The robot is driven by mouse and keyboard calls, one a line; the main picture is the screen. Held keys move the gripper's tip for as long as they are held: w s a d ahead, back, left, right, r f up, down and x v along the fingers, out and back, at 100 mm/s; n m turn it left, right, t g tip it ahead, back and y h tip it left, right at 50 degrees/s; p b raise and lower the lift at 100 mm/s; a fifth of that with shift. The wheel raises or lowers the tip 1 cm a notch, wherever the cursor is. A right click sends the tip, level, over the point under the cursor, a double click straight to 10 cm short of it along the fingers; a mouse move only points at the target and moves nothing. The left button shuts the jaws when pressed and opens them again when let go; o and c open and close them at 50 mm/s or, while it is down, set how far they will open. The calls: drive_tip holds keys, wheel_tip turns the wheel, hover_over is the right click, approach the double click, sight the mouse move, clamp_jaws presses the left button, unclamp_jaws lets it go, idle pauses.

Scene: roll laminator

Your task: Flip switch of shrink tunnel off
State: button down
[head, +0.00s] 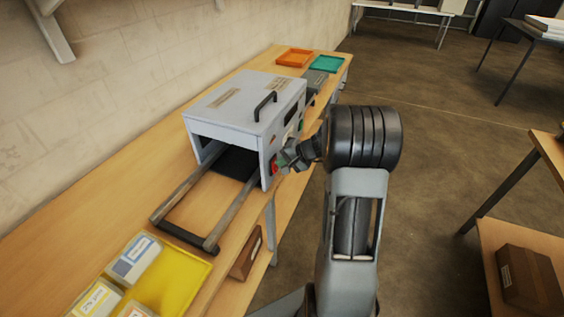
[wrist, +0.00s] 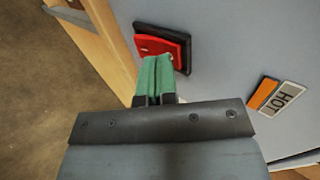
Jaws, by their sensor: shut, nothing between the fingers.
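The shrink tunnel (head: 238,118), a light grey box with a black handle on top, stands on the wooden bench. Its red rocker switch (wrist: 160,51) sits in a black surround on the side panel in the wrist view. In the head view a bit of the red switch (head: 274,168) shows beside my gripper (head: 284,160). In the wrist view the green fingers of my gripper (wrist: 157,62) are shut together and empty. Their tips are at the switch's lower part and hide some of it. I cannot tell whether they touch it.
An orange HOT label (wrist: 276,96) is on the same panel. A conveyor frame (head: 185,205) sticks out of the tunnel's front. A yellow tray (head: 180,285) with white packs lies at the near end; orange (head: 294,57) and green (head: 326,63) trays lie at the far end.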

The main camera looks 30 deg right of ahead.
drive_tip(key=shift+r, duration=0.7)
drive_tip(key=b+v, duration=0.2)
drive_tip(key=v, duration=1.1)
idle(0.3)
